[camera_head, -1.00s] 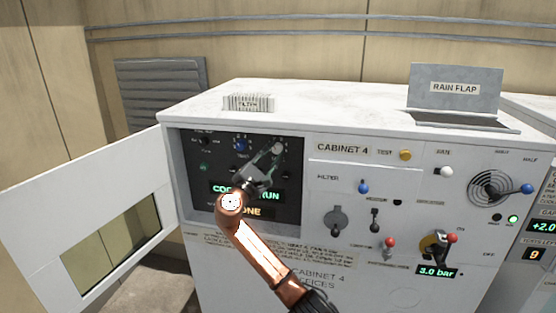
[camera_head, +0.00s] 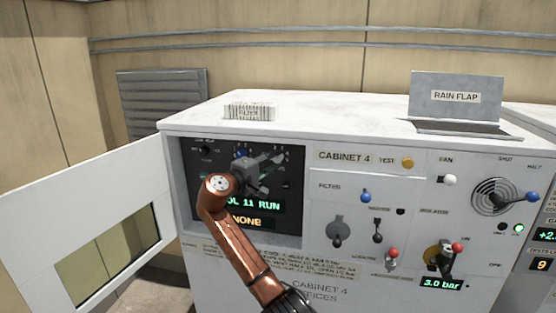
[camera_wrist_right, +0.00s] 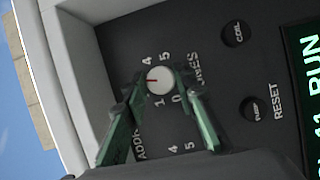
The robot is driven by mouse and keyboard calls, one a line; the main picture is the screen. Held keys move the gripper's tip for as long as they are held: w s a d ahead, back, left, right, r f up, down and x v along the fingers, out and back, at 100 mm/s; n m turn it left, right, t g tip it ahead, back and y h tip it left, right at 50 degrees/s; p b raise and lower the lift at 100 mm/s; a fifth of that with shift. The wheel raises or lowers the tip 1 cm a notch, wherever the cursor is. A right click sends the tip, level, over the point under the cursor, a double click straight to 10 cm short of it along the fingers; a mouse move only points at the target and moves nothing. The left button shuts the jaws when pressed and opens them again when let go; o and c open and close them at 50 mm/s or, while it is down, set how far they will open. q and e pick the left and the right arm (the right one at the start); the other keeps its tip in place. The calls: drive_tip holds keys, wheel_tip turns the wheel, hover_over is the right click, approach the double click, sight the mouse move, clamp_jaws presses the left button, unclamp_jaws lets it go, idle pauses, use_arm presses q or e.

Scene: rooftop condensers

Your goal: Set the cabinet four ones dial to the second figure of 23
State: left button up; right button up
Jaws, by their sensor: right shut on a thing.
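The cabinet four ones dial (camera_wrist_right: 159,80) is a small round white-faced knob with a red mark, in the right wrist view. Its mark points to picture left; figures 4, 5, 0 and 1 show around it, and no figure shows clearly where the mark points. My right gripper (camera_wrist_right: 160,88) has one finger on each side of the dial and is shut on it. In the head view the right gripper (camera_head: 272,163) is at the upper right of the dark control panel (camera_head: 292,212) and hides the dial. My left gripper is not in view.
The open white door (camera_head: 85,215) stands at left. A filter (camera_head: 249,112) and rain flap (camera_head: 456,94) are on top.

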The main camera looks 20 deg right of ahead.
drive_tip(key=shift+d+f+m+g, duration=0.1)
drive_tip(key=shift+m+g, duration=0.2)
drive_tip(key=shift+m, duration=0.1)
drive_tip(key=o, duration=0.8)
drive_tip(key=shift+c, duration=0.2)
drive_tip(key=o, duration=0.4)
drive_tip(key=shift+s+d, duration=0.1)
drive_tip(key=shift+s, duration=0.15)
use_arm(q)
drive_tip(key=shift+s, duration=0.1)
use_arm(e)
drive_tip(key=shift+w, duration=0.1)
drive_tip(key=shift+a, duration=0.2)
drive_tip(key=shift+s+a+r, duration=0.15)
drive_tip(key=shift+s+r, duration=0.05)
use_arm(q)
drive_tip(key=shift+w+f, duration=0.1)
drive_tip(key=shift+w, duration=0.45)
use_arm(e)
drive_tip(key=v, duration=1.1)
drive_tip(key=shift+s, duration=0.4)
